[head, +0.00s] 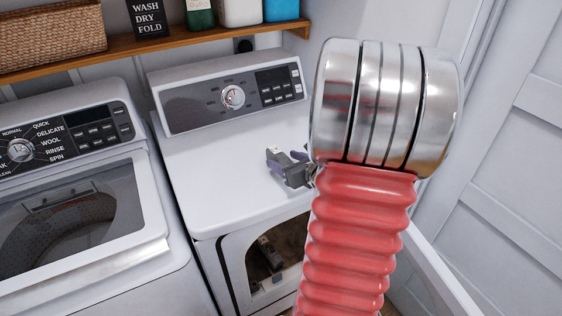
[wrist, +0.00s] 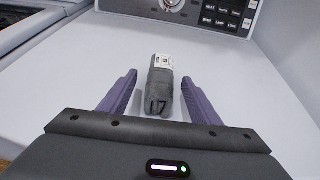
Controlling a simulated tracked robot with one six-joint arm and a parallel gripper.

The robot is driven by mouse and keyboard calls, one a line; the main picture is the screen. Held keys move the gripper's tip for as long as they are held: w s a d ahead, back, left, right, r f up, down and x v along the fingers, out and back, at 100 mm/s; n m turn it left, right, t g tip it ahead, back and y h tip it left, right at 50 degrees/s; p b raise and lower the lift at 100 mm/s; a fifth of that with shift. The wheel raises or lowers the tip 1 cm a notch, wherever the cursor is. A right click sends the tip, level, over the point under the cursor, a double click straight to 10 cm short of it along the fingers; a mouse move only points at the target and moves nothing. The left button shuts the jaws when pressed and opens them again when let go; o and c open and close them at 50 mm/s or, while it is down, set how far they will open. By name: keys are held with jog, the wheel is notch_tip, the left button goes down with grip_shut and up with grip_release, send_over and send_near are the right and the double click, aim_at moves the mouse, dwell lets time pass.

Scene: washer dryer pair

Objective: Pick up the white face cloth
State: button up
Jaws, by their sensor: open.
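I cannot make out a white face cloth in either view. My gripper (head: 286,158) is over the white top of the right-hand machine in the head view, partly hidden by my arm. In the wrist view my gripper (wrist: 160,76) has its two purple fingers spread apart. A small grey object (wrist: 160,88) with a white label at its far end shows between them, with gaps on both sides. I cannot tell whether it is cloth, or how far below the fingers it lies.
The right machine's white top (head: 215,160) is otherwise clear, with a raised control panel (head: 235,95) behind. The left machine (head: 75,210) stands beside it. A wooden shelf (head: 170,42) holds a basket (head: 50,28) and containers. A white panel (head: 440,280) juts out at lower right.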

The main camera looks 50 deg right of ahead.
aim_at(274, 156)
jog(key=shift+x, duration=1.15)
jog(key=shift+x, duration=2.6)
jog(key=shift+d, duration=0.15)
jog(key=shift+s, duration=0.1)
jog(key=shift+c, duration=0.4)
jog(key=c, duration=1)
